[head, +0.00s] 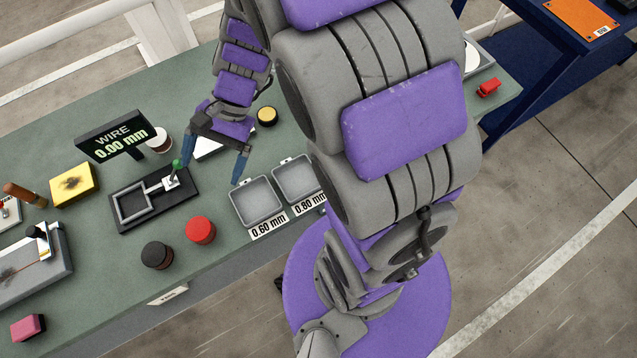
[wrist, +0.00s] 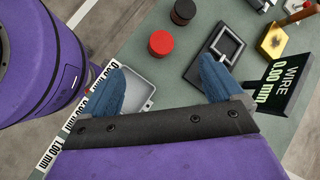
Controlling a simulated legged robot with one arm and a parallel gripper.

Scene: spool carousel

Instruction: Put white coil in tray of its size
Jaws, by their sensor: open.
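My gripper (head: 212,160) is open and empty over the bench, right of the coil and of the gauge. Its blue fingers are spread in the wrist view (wrist: 163,86). The 0.60 mm tray (head: 256,203) and the 0.80 mm tray (head: 297,178) look empty at the front edge. A 1.00 mm label (wrist: 48,155) also shows in the wrist view; its tray is hidden.
The black gauge (head: 150,195) with a green knob stands before the display (head: 115,141), which reads 0.00 mm. A red spool (head: 201,230), a black spool (head: 157,255) and a yellow spool (head: 267,116) stand around. A yellow block (head: 74,184) is at left.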

